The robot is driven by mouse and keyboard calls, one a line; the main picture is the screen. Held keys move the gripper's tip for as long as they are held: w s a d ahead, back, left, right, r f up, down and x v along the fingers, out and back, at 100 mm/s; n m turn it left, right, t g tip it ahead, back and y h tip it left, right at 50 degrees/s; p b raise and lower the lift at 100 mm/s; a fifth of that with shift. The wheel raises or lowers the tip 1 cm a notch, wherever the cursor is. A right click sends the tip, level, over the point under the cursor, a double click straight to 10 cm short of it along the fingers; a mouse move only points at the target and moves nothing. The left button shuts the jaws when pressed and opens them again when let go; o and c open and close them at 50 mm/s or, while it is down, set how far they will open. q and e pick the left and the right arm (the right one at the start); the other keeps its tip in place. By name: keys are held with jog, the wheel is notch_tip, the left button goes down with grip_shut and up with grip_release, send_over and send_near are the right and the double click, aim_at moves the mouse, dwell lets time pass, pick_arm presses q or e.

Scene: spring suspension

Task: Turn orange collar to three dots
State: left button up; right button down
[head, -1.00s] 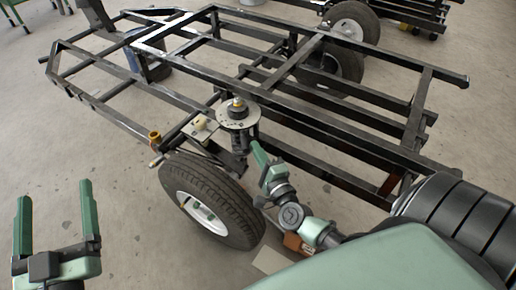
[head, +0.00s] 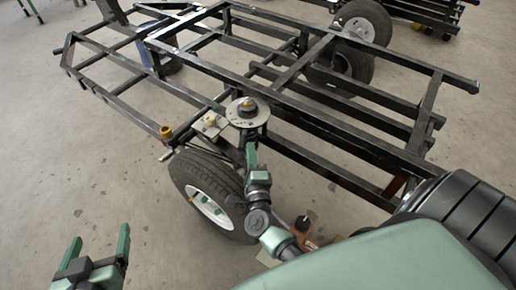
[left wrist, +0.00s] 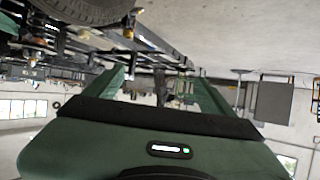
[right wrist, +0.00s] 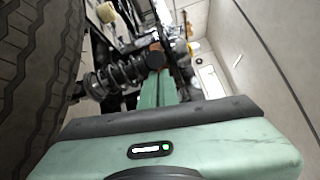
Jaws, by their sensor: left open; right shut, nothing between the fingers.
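A round grey plate (head: 237,121) with small dark marks tops the spring unit beside the wheel. A small orange-brown piece (head: 248,104) shows at its centre; I cannot tell for certain that it is the orange collar or which dots it lines up with. My right gripper (head: 251,148) is shut and empty, its tips just below the plate. In the right wrist view, the coil spring (right wrist: 122,76) is left of the fingertips, and a brown-orange part (right wrist: 155,57) is just beyond them; contact is unclear. My left gripper (head: 99,236) is open and empty, low at the left, away from the frame.
A black tube frame (head: 290,75) fills the middle. A tyre (head: 205,177) stands close to my right forearm. A brass-coloured fitting (head: 166,131) and a pale yellow block (head: 210,118) sit left of the plate. The floor at the left is clear.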

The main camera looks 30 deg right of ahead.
pick_arm(q)
jog(key=shift+s+a+f+g, duration=0.15)
jog(key=shift+s+f+g, duration=0.2)
jog(key=shift+f, duration=0.15)
pick_arm(e)
jog(key=shift+w+a, duration=0.45)
jog(key=shift+a, duration=0.2)
jog(key=shift+w+a, duration=0.4)
jog(key=shift+a, duration=0.25)
